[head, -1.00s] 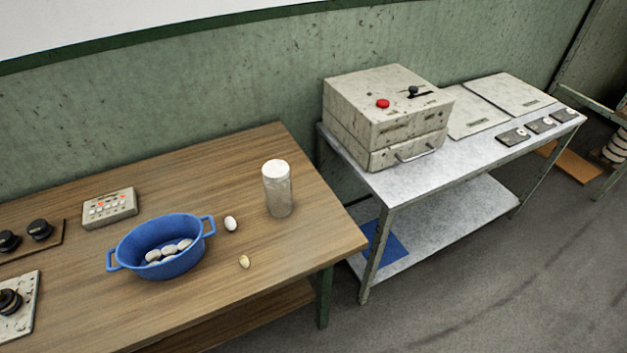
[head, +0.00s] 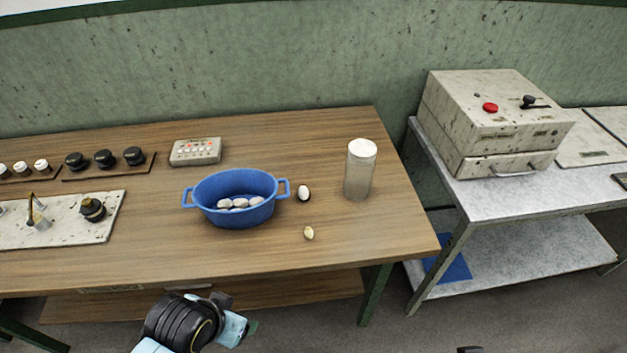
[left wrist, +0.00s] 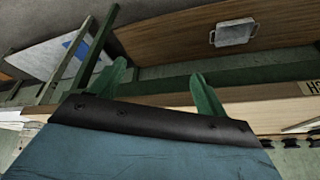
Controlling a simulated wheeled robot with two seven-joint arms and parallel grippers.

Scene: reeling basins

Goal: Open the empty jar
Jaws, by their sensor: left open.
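The jar (head: 360,172) is a tall translucent cylinder with a white lid (head: 362,148). It stands upright with its lid on, towards the right end of the wooden table (head: 330,258). My left arm shows at the bottom of the head view, in front of the table and well short of the jar. My left gripper (left wrist: 160,85) is open and empty in the left wrist view, its two green fingers apart near the table's edge. The jar does not show in the left wrist view.
A blue basin (head: 205,213) holding several pale cocoons stands left of the jar. A white cocoon (head: 303,193) and a yellowish one (head: 308,233) lie between them. A control box (head: 195,151) stands behind. A metal table (head: 500,201) with a speckled machine (head: 490,130) is at right.

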